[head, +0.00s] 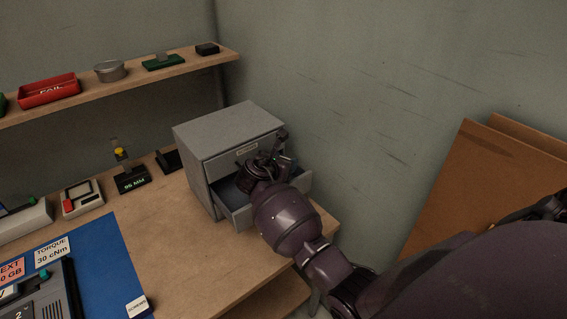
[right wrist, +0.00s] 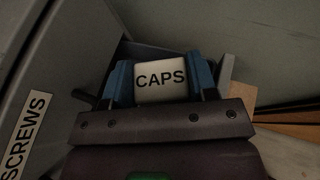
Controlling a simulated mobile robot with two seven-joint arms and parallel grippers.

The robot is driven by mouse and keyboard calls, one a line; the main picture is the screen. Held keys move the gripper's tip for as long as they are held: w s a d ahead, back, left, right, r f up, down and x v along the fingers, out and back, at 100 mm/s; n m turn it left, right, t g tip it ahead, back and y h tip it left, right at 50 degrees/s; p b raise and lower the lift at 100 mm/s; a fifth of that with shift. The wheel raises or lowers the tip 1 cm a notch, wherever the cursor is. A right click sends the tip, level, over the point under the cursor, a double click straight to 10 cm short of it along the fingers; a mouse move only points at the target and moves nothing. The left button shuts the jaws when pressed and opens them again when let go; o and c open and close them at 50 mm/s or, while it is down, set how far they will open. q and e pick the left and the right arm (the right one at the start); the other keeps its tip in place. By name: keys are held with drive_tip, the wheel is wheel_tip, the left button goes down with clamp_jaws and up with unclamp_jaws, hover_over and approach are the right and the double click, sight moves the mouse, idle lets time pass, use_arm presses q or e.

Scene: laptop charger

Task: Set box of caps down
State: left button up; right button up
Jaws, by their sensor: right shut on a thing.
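The box of caps (right wrist: 161,79) is a small pale box with "CAPS" on it, seen in the right wrist view. My right gripper (right wrist: 161,82) is shut on it, with a blue finger on each side. In the head view my right gripper (head: 272,163) is at the front of the grey drawer cabinet (head: 230,132), over its open lower drawer (head: 238,216). The box cannot be made out in the head view. Whether the box touches the drawer floor cannot be told. My left gripper is not in view.
A "SCREWS" label (right wrist: 26,137) is on the grey front close beside the gripper. The shelf (head: 130,90) holds a red tray (head: 49,91) and a round tin (head: 110,71). A blue mat (head: 100,255) lies at left. Bare bench (head: 185,245) lies between mat and cabinet.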

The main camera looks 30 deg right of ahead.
drive_tip(key=shift+f, duration=0.6)
drive_tip(key=o, duration=0.6)
drive_tip(key=shift+o, duration=0.2)
drive_tip(key=shift+r, duration=0.1)
drive_tip(key=shift+r, duration=0.6)
drive_tip(key=v, duration=1.2)
drive_tip(key=shift+p, duration=0.4)
drive_tip(key=shift+f, duration=0.15)
